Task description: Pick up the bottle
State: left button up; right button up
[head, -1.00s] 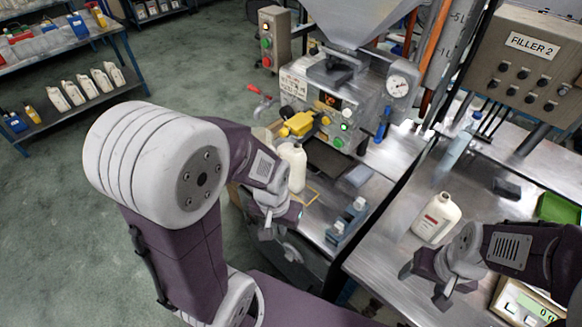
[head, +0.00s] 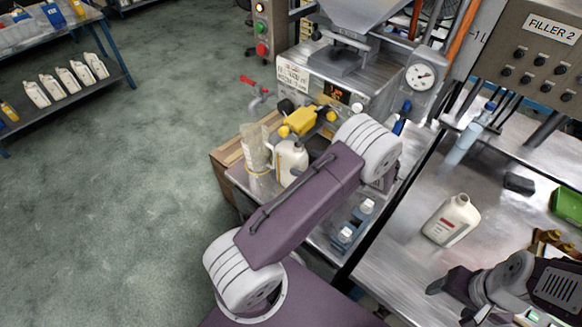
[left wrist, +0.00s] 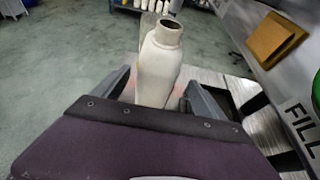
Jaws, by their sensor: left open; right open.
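A white, uncapped bottle (head: 290,162) stands upright on the left metal table below the filling machine. In the left wrist view a pale open-necked bottle (left wrist: 161,65) stands between the two dark fingers of my left gripper (left wrist: 160,88), which is open around it; I cannot tell whether they touch. In the head view my left arm hides my left gripper. A second white bottle with a red-marked label (head: 452,220) stands on the right metal table. My right gripper (head: 458,298) is open and empty, in front of that bottle at the lower right.
The filling machine (head: 345,85) stands behind the bottle, with a yellow part (head: 307,120) close above it. A clear container (head: 254,150) stands left of the bottle. Blue-grey small bottles (head: 352,225) are at the left table's front. A green tray (head: 567,204) lies far right.

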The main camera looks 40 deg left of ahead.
pick_arm(q)
jog(key=shift+w+a+f, duration=0.2)
jog(key=shift+a+f, duration=0.05)
jog(key=shift+a, duration=0.3)
jog(key=shift+a+f, duration=0.1)
jog(key=shift+a, duration=0.05)
jog(key=x, duration=0.1)
jog(key=p+x, duration=0.1)
jog(key=x, duration=0.1)
jog(key=s+x, duration=0.1)
jog(key=x, duration=0.1)
jog(key=shift+a+p, duration=0.1)
jog(key=shift+p, duration=0.3)
jog(key=shift+w+a+f, duration=0.15)
jog(key=shift+f, duration=0.05)
jog(key=c, duration=0.4)
jog(key=shift+r, duration=0.15)
grip_shut()
pick_arm(e)
jog(key=shift+d+r, duration=0.15)
jog(key=shift+r, duration=0.35)
jog(key=shift+d+r, duration=0.15)
jog(key=shift+r, duration=0.35)
